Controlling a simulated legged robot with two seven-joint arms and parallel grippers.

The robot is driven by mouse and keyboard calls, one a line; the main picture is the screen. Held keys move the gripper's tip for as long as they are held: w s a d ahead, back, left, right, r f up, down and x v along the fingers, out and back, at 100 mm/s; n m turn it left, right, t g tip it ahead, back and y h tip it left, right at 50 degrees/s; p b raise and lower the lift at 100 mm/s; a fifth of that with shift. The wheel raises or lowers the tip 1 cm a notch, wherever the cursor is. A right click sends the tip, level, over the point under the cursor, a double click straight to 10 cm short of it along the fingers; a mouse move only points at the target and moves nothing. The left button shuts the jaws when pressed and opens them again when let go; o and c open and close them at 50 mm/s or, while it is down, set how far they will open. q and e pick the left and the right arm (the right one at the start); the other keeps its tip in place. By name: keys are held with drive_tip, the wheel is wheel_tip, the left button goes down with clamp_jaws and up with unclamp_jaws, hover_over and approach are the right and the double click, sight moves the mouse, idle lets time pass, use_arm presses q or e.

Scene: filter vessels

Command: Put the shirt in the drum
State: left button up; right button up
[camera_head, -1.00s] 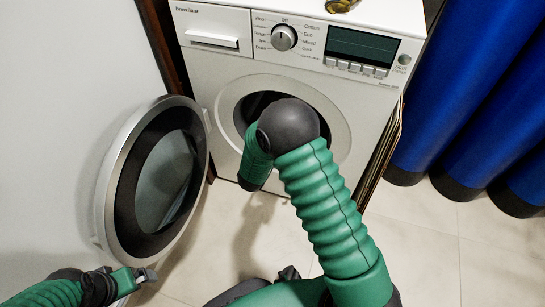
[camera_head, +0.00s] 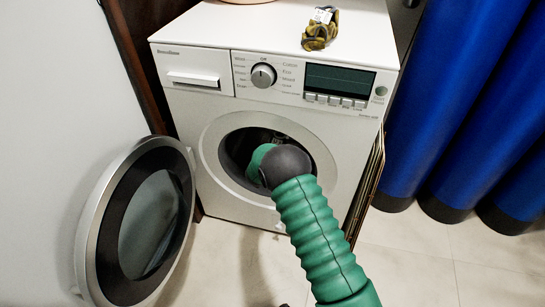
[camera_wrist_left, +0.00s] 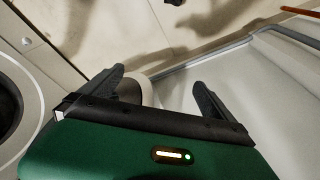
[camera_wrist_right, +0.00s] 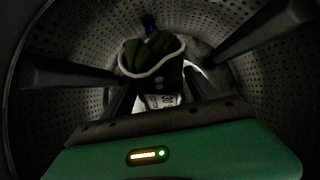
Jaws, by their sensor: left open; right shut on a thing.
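The shirt (camera_wrist_right: 150,62), dark green with white edging, is inside the drum (camera_wrist_right: 78,55) in the right wrist view. My right gripper (camera_wrist_right: 160,90) is shut on it, with a finger on either side. A pale printed patch shows between the fingers. In the head view my right arm reaches through the round opening (camera_head: 234,150) of the white washing machine (camera_head: 200,100). The gripper and shirt are hidden there. My left gripper (camera_wrist_left: 157,85) is open and empty in the left wrist view, above the floor and outside the drum. It is out of the head view.
The round door (camera_head: 152,222) stands wide open at the left. A crumpled yellow-and-black item (camera_head: 320,34) lies on the machine top, near a pinkish rim (camera_head: 247,1). Tall blue columns (camera_head: 455,110) stand at the right. The tiled floor (camera_head: 425,265) in front is clear.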

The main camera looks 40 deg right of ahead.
drive_tip(key=shift+w+d, duration=0.25)
drive_tip(key=shift+d, duration=0.05)
drive_tip(key=o, duration=1.6)
drive_tip(key=p+v, duration=0.2)
drive_tip(key=v, duration=0.1)
drive_tip(key=p+v, duration=0.2)
drive_tip(key=v, duration=0.1)
drive_tip(key=shift+r, duration=0.4)
drive_tip(key=p+v, duration=0.1)
drive_tip(key=v, duration=0.2)
drive_tip(key=p+v, duration=0.2)
drive_tip(key=v, duration=0.2)
drive_tip(key=f+p+v, duration=0.1)
drive_tip(key=p+v, duration=0.1)
drive_tip(key=v, duration=0.1)
drive_tip(key=shift+s+a+r, duration=0.15)
drive_tip(key=shift+s+a, duration=0.2)
